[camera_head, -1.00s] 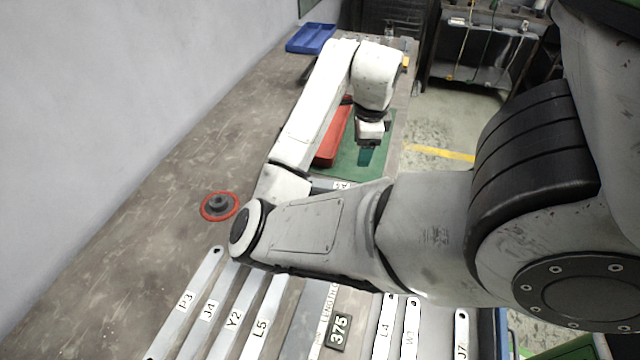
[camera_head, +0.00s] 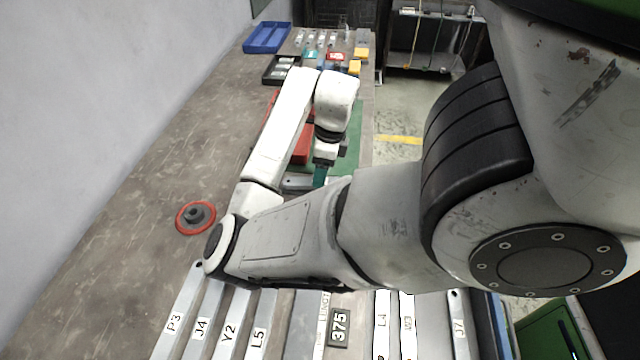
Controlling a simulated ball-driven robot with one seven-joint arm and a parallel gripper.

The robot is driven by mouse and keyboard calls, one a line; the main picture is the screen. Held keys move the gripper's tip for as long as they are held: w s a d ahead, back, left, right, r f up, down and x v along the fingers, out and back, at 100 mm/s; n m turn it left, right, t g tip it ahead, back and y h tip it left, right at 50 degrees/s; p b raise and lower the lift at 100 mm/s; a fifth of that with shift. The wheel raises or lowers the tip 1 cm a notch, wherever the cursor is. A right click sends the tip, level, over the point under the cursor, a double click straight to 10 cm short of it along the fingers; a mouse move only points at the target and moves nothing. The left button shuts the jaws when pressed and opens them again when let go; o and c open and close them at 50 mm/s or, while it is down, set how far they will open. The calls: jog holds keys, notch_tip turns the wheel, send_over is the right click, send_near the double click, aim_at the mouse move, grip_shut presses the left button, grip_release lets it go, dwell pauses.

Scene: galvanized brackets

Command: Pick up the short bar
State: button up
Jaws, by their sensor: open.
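Several flat grey metal bars with white labels lie side by side at the near end of the bench. The left group has bars P3 (camera_head: 174,322), J4 (camera_head: 200,327), Y2 (camera_head: 229,333) and L5 (camera_head: 258,338). The right group has bar L4 (camera_head: 382,322), another bar (camera_head: 407,322) and bar J7 (camera_head: 459,327). Their near ends are cut off and my arm hides far parts, so I cannot tell which is shortest. My gripper (camera_head: 320,178), with teal fingers, is open over the bench beyond my forearm, near the green mat; its tips are partly hidden.
A plate marked 375 (camera_head: 339,327) sits between the bar groups. A red-rimmed disc (camera_head: 196,217) with a dark knob lies left of my arm. A red bin (camera_head: 302,146) stands by the green mat (camera_head: 354,140). A blue tray (camera_head: 267,38) and small parts occupy the far end.

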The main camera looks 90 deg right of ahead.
jog(key=shift+d+f+p, duration=0.1)
jog(key=shift+f+p, duration=0.2)
jog(key=shift+f, duration=1.65)
jog(key=shift+c, duration=0.4)
grip_shut()
